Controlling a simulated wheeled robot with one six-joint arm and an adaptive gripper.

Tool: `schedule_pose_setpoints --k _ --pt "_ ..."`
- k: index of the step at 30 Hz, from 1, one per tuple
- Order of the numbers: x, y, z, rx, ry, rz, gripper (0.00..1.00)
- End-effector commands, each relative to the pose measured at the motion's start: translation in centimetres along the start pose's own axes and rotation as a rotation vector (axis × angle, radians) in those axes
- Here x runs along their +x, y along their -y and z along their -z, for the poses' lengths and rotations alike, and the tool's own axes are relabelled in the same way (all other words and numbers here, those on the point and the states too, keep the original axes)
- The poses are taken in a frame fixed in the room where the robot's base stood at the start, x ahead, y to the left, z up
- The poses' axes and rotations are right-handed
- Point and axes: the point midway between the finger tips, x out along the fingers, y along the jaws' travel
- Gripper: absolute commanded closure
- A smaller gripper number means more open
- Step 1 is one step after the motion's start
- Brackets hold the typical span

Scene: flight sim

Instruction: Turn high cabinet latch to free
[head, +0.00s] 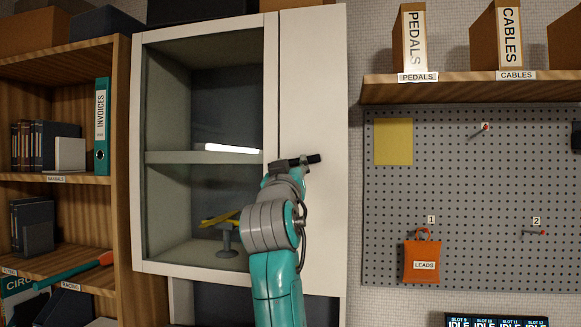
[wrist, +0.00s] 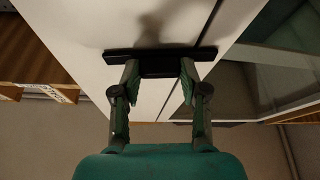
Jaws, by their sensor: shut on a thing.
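The cabinet latch is a black bar (head: 311,159) on the white cabinet front, near the seam between the closed right-hand door (head: 318,90) and the open-looking left section. It lies nearly level in the head view. In the wrist view the latch (wrist: 160,54) spans the picture crosswise and crosses the seam between two white panels. My gripper (wrist: 160,69) has one finger on each side of the block at the middle of the latch and is shut on it. In the head view my arm hides the lower left of the latch, and the fingertips cannot be made out.
The left section of the cabinet (head: 138,200) shows a shelf, a bright white bar and a yellow item on a grey stand (head: 227,240). A wooden bookshelf (head: 122,130) stands to the left. A pegboard (head: 460,190) and a wall shelf (head: 455,88) with boxes are to the right.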

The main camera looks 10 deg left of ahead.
Motion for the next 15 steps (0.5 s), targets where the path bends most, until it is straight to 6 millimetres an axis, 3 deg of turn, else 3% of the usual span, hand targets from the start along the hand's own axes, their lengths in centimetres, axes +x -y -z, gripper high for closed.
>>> schedule_pose_setpoints --k 15 --pt "0.04 -0.42 0.15 -0.442 -0.001 0.183 0.91"
